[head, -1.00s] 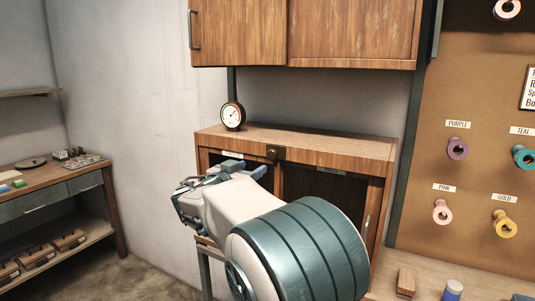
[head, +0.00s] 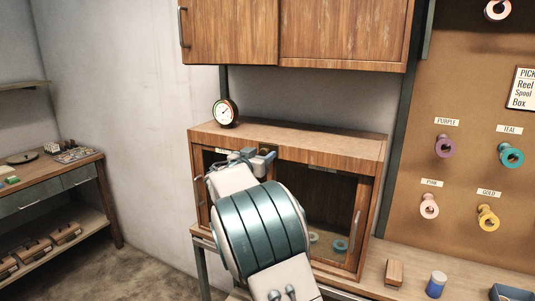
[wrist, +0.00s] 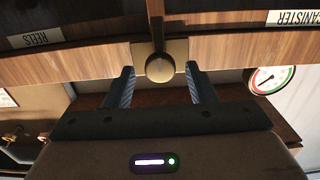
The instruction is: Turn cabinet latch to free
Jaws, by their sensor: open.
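The cabinet latch is a round brass knob (wrist: 160,68) on a square brass plate (wrist: 181,50), with a dark bar running up from it in the wrist view. It sits on the wooden front of the lower cabinet (head: 290,143). My gripper (wrist: 161,88) is open. Its two blue fingers are spread on either side of the knob, with gaps showing, and nothing is held. In the head view my gripper (head: 264,155) is at the cabinet's upper front, and my wrist and fingers mostly hide the latch.
A dial gauge (head: 226,113) stands on the cabinet top, left of my gripper. A wall cabinet (head: 340,35) hangs above. Teal reels (head: 340,246) show behind the right door. A wood block (head: 395,272) and a blue-and-white cylinder (head: 436,284) stand on the bench at right.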

